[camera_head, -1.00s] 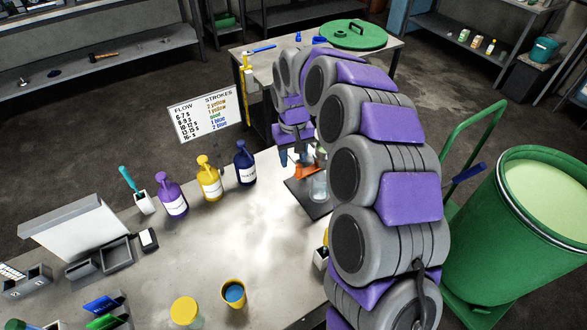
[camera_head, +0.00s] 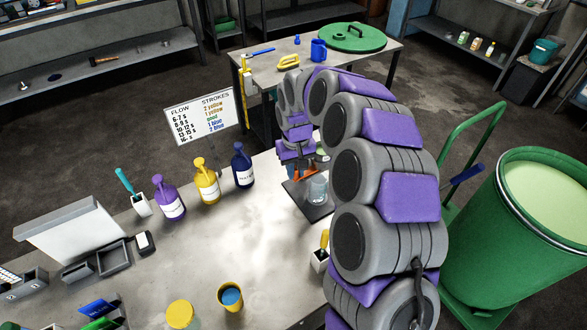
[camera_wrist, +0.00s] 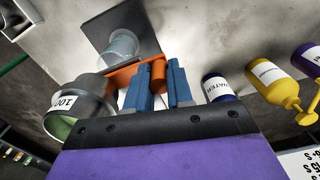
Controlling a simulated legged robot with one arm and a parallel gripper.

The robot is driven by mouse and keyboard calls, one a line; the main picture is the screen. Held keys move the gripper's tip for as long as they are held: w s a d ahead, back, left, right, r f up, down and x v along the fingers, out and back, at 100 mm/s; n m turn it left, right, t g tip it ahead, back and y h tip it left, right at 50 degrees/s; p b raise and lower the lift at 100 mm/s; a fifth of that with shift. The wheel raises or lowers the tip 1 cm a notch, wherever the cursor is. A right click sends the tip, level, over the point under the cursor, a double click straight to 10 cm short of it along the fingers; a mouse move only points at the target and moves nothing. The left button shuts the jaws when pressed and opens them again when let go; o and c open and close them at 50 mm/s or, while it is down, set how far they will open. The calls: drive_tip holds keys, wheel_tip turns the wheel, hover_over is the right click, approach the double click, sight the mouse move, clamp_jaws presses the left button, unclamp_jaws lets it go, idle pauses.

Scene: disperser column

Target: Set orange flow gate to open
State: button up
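The orange flow gate (camera_head: 304,173) sits above a clear beaker (camera_head: 317,188) on a dark plate at the back right of the near table. In the wrist view the orange gate (camera_wrist: 127,74) is a flat bar with a short rounded handle (camera_wrist: 158,73). My gripper (camera_wrist: 160,85) has two blue fingers spread apart. The handle shows in the gap between them, close to the tips; I cannot tell whether either finger touches it. In the head view my arm hides most of the fingers and part of the gate.
A grey metal cup marked 100 (camera_wrist: 75,108) is close beside the gripper. Blue (camera_head: 243,165), yellow (camera_head: 208,182) and purple (camera_head: 169,199) pump bottles stand left of the gate. A green drum (camera_head: 520,225) is at the right.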

drive_tip(key=shift+d, duration=0.25)
drive_tip(key=shift+c, duration=0.8)
drive_tip(key=shift+a, duration=0.1)
clamp_jaws()
drive_tip(key=shift+a, duration=0.1)
drive_tip(key=shift+s+a+p, duration=0.25)
drive_tip(key=shift+s+a, duration=0.25)
drive_tip(key=shift+a, duration=0.2)
drive_tip(key=shift+s+a+p, duration=0.25)
drive_tip(key=shift+s+a, duration=0.2)
drive_tip(key=shift+a, duration=0.2)
drive_tip(key=shift+o, duration=1.5)
unclamp_jaws()
drive_tip(key=o, duration=0.4)
drive_tip(key=shift+a, duration=0.25)
wheel_tip(320, 180, up, 17)
drive_tip(key=shift+a+r+p, duration=0.1)
drive_tip(key=shift+p, duration=1.1)
